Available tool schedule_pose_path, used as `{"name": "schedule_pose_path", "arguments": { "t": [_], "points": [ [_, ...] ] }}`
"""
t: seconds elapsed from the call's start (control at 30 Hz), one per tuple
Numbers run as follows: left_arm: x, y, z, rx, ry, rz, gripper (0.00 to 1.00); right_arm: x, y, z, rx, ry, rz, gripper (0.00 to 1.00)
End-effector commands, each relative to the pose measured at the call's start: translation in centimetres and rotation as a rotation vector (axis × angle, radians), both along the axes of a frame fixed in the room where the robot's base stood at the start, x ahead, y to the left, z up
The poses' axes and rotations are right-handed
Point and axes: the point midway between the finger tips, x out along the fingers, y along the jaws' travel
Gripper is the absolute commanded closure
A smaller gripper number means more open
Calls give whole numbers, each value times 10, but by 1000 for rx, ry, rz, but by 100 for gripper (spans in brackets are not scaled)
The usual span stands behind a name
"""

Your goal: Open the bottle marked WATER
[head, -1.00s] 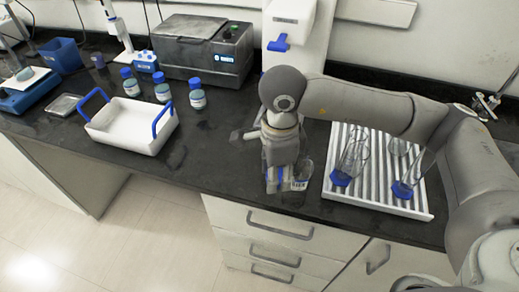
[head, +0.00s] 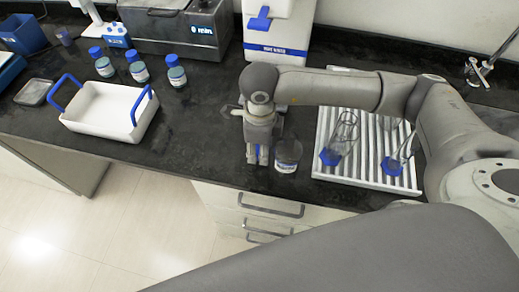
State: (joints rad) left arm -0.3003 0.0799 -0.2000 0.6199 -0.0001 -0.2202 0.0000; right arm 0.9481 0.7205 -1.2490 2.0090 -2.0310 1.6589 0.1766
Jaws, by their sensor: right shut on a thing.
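A clear bottle (head: 287,157) with a pale label stands upright on the dark bench, left of the ribbed rack. Its top shows no blue cap; the label is too small to read. My right gripper (head: 257,156) points down just left of the bottle. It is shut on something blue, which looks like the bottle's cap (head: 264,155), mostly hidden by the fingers. My left gripper is out of view; a grey arm link of mine fills the lower foreground.
A white ribbed rack (head: 318,153) with glass flasks lies to the right. Blue-capped bottles (head: 138,68) stand at the back left, behind a white tray with blue handles (head: 90,130). The bench between tray and gripper is clear.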

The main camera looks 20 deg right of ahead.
Motion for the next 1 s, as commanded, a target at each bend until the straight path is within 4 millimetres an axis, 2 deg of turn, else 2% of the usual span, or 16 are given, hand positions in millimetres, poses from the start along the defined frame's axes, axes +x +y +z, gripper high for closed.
{"name": "schedule_pose_path", "arguments": {
  "t": [0.2, 0.57, 0.6, 0.7, 0.77, 1.0],
  "points": [
    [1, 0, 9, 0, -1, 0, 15, -1, 0, -27, -1, 3, 1, 91],
    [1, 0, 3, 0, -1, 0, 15, 0, 0, -33, 0, 0, 1, 91],
    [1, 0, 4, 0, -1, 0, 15, 0, 0, -31, 0, 0, 1, 59],
    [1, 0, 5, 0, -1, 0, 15, 0, 0, -31, 0, 0, 1, 46],
    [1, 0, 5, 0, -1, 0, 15, 0, 0, -31, 0, 0, 1, 41],
    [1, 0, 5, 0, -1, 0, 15, 0, 0, -31, -1, 1, 1, 41]
  ]
}}
